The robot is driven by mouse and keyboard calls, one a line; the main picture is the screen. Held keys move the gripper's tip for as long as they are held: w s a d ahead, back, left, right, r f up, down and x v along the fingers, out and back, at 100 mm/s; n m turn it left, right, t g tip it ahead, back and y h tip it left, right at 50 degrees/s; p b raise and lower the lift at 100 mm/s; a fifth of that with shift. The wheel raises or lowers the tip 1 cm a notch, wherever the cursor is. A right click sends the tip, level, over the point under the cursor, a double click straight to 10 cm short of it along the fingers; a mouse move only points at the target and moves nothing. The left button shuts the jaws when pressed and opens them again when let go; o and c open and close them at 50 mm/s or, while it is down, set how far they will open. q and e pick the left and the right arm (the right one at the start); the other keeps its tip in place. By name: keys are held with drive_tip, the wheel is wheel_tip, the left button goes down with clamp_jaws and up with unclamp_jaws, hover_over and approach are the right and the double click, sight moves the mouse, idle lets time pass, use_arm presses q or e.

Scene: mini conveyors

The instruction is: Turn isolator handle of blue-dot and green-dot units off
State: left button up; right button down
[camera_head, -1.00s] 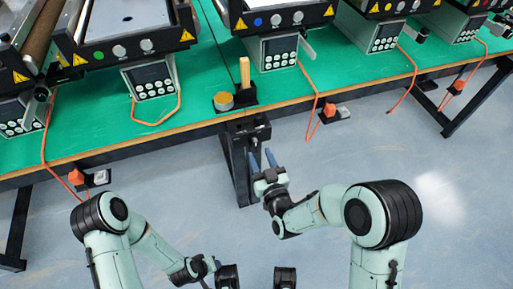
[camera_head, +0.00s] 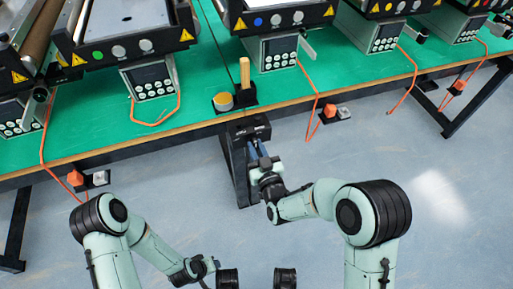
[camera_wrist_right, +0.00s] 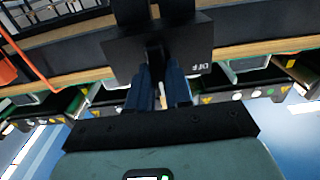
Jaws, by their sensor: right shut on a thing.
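The green-dot unit (camera_head: 120,48) stands on the table at upper left in the head view. The blue-dot unit (camera_head: 285,18) stands right of it. A black isolator box (camera_head: 236,134) is on a dark post below the table's front edge. In the right wrist view the box face (camera_wrist_right: 120,60) carries an "OFF" label, seen turned over. My right gripper (camera_head: 257,146) is at the box, its blue fingers (camera_wrist_right: 162,90) shut on the black isolator handle (camera_wrist_right: 154,56), which they partly hide. My left arm's end (camera_head: 200,268) is low in the head view; its fingers cannot be made out.
The green table (camera_head: 200,90) holds a wooden peg (camera_head: 245,72) and a yellow-topped round item (camera_head: 223,101) near its front edge. The floor right of my right gripper is clear.

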use_arm(q)
drive_tip(key=shift+s+d+r+g+p, duration=0.35)
drive_tip(key=shift+s+r+p, duration=0.25)
drive_tip(key=shift+s, duration=0.25)
use_arm(e)
drive_tip(key=shift+a+f+n, duration=0.15)
drive_tip(key=shift+n, duration=4.35)
drive_tip(key=shift+a+f+n, duration=0.1)
drive_tip(key=shift+a+n, duration=0.05)
drive_tip(key=shift+n, duration=4.35)
use_arm(q)
drive_tip(key=shift+d, duration=0.1)
use_arm(e)
drive_tip(key=c, duration=1)
unclamp_jaws()
drive_tip(key=shift+c, duration=0.2)
drive_tip(key=shift+s, duration=0.1)
